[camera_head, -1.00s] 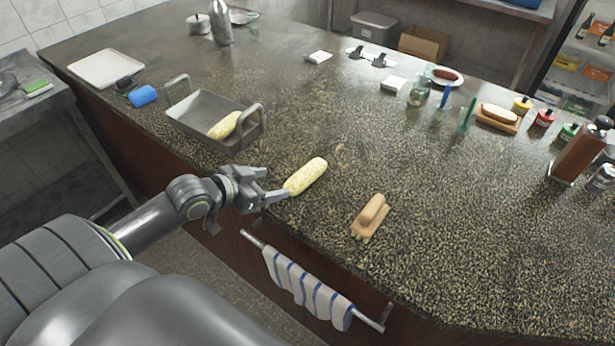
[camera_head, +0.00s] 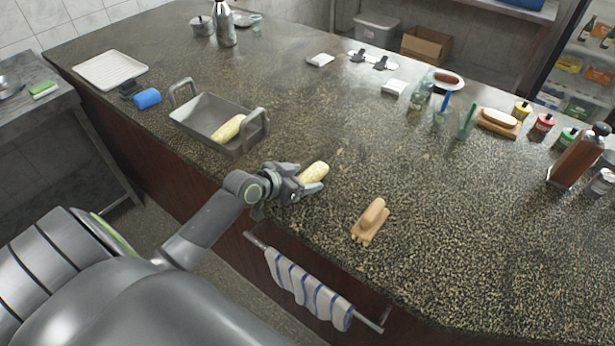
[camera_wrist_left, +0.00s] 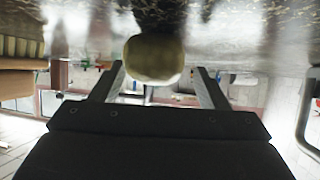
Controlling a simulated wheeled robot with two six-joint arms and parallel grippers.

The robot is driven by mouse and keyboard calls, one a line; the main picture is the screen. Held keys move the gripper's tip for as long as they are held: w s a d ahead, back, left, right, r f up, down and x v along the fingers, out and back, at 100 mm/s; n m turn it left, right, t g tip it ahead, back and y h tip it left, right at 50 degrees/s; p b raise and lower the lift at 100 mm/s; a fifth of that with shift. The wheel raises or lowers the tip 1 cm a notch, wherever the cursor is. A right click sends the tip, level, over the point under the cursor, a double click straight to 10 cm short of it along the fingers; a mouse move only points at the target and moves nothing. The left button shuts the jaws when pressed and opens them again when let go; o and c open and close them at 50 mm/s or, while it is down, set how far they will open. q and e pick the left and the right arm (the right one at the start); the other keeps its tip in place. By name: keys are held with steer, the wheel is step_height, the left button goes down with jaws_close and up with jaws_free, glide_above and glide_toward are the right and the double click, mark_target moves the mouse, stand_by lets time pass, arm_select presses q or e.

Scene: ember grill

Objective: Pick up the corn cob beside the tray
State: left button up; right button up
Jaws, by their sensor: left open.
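The pale yellow corn cob (camera_head: 315,171) lies on the stone counter to the right of the tray. My left gripper (camera_head: 306,181) is open at the cob, with a finger along either side of its near part. In the left wrist view the cob's rounded end (camera_wrist_left: 153,59) shows between the two open fingers (camera_wrist_left: 160,85); I cannot tell whether either finger touches it. The grey metal tray (camera_head: 186,125) with raised handles stands to the left, and a second corn cob (camera_head: 228,128) lies in it. My right gripper is not in view.
A striped towel (camera_head: 308,287) hangs on a rail below the counter's front edge. Bottles and jars stand at the far right, including a brown bottle (camera_head: 578,158). The counter behind the cob is clear.

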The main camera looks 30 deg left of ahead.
arm_select(q)
steer(key=shift+x, duration=1)
steer(key=shift+s, duration=0.1)
steer(key=shift+c, duration=0.4)
steer(key=c, duration=1.2)
